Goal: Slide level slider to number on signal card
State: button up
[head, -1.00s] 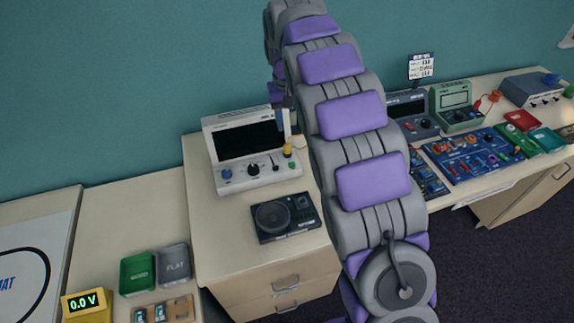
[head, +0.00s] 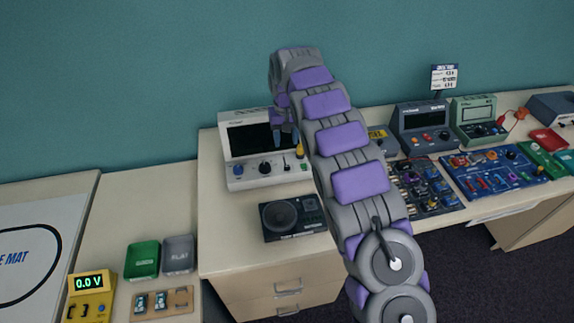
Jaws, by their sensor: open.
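A white boxy instrument with a dark screen (head: 249,138) stands on the drawer cabinet. Its front panel has a blue knob (head: 238,170), a black knob (head: 265,168) and a small upright lever (head: 286,164), which looks like the level slider. A yellow knob (head: 300,151) sits to its right. Any numbers there are too small to read. My gripper (head: 285,137) hangs fingers down in front of the screen's right part, open and empty, above the lever; I cannot tell the depth gap. A white card on a stand (head: 444,77) at the back right may be the signal card; its print is unreadable.
A black speaker unit (head: 290,221) lies in front of the instrument. My arm hides the area to its right. Green (head: 142,260) and grey (head: 178,254) trays and a yellow meter (head: 90,297) are at left. Circuit boards (head: 495,172) and instruments fill the right bench.

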aim_at(287, 166)
jog(key=f, duration=0.3)
jog(key=f+b, duration=0.1)
jog(key=f, duration=0.6)
jog(key=shift+d+f+b, duration=0.25)
jog(key=shift+f+b, duration=0.15)
jog(key=shift+a+f, duration=0.25)
jog(key=shift+f, duration=0.3)
jog(key=shift+c, duration=0.3)
jog(key=shift+d, duration=0.15)
jog(key=c, duration=0.3)
grip_shut()
